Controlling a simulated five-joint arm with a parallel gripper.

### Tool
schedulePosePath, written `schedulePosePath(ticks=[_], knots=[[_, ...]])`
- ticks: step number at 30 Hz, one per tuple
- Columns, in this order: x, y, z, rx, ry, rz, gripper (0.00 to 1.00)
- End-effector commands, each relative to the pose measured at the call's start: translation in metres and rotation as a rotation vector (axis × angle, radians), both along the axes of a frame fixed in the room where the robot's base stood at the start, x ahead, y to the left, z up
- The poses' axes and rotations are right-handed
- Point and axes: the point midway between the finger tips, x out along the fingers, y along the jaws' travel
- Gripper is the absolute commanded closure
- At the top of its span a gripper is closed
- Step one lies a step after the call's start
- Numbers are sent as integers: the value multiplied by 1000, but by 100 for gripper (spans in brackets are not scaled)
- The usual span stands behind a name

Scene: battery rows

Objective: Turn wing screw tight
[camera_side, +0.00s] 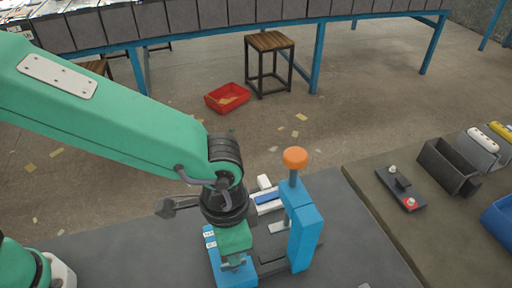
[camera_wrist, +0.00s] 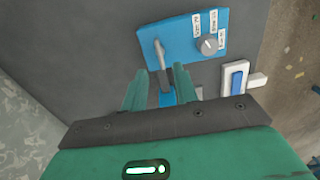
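A blue panel (camera_wrist: 180,30) with white labels lies below my gripper in the wrist view. It carries a round grey knob (camera_wrist: 208,45) with a light ridge, and a bent metal lever (camera_wrist: 162,58). I cannot tell for sure which part is the wing screw. In the side view the blue labelled block (camera_side: 213,252) is partly hidden by my gripper (camera_side: 233,263). In the wrist view my gripper's two green fingers are apart, with a gap between them. The lever shows in that gap, left of the grey knob; I cannot tell whether a finger touches it.
A blue post (camera_side: 305,235) with an orange-topped rod (camera_side: 295,158) stands close right of my gripper. A white-and-blue piece (camera_side: 267,197) lies behind. A brown bench (camera_side: 390,225) at right bears a dark box (camera_side: 448,165) and a terminal plate (camera_side: 403,190). The grey mat's left side is clear.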

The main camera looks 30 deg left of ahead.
Motion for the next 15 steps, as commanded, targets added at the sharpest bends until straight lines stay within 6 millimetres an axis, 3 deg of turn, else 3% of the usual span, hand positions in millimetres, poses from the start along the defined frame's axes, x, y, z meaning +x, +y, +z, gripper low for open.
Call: schedulePosePath(ticks=[6,15], knots=[[0,0,18,-1,-1,0,71],[0,0,21,0,0,0,71]])
